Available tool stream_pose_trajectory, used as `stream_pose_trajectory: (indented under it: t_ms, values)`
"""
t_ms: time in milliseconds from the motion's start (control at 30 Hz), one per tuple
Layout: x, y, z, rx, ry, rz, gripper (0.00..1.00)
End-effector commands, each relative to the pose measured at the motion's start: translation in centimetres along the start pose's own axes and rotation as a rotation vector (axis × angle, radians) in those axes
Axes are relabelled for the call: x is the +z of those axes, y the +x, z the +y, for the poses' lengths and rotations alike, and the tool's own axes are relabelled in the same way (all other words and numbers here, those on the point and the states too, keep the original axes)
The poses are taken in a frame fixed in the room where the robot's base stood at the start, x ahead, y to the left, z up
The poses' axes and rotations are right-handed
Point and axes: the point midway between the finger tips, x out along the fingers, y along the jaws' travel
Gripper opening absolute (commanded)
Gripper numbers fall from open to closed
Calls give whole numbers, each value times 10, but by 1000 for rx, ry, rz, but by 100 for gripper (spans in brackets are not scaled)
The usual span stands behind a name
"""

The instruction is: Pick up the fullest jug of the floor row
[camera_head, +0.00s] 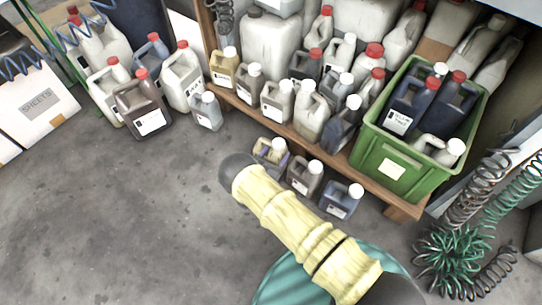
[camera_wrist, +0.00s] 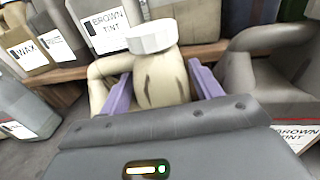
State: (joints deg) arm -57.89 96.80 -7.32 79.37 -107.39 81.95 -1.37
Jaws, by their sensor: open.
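The floor row in front of the low shelf holds a cream-tan jug (camera_head: 277,146) with a white cap, a grey-brown jug (camera_head: 303,178) and a blue-grey jug (camera_head: 341,201). Fill levels are too unclear to compare. My gripper (camera_wrist: 163,82) is open, its purple fingers on either side of the cream-tan jug (camera_wrist: 158,75) in the wrist view. I cannot tell whether they touch it. The grey-brown jug (camera_wrist: 268,80), labelled "BROWN TINT", stands close to the right finger. In the head view my wrist partly hides the cream-tan jug.
A small grey jug (camera_head: 207,111) stands on the floor to the left, near larger jugs. Several jugs and a green crate (camera_head: 383,167) fill the wooden shelf (camera_head: 250,112) behind. Coiled hoses (camera_head: 450,245) lie at right. The left floor is clear.

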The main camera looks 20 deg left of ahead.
Motion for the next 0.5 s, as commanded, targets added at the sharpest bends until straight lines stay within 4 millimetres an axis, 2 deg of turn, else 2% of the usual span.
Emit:
stream_pose_trajectory:
  t_ms: [67,367,500]
  values:
    - [0,0,0,0,0,0,60]
    - [0,0,0,0,0,0,1]
    - [2,1,1,1,3,-5,0]
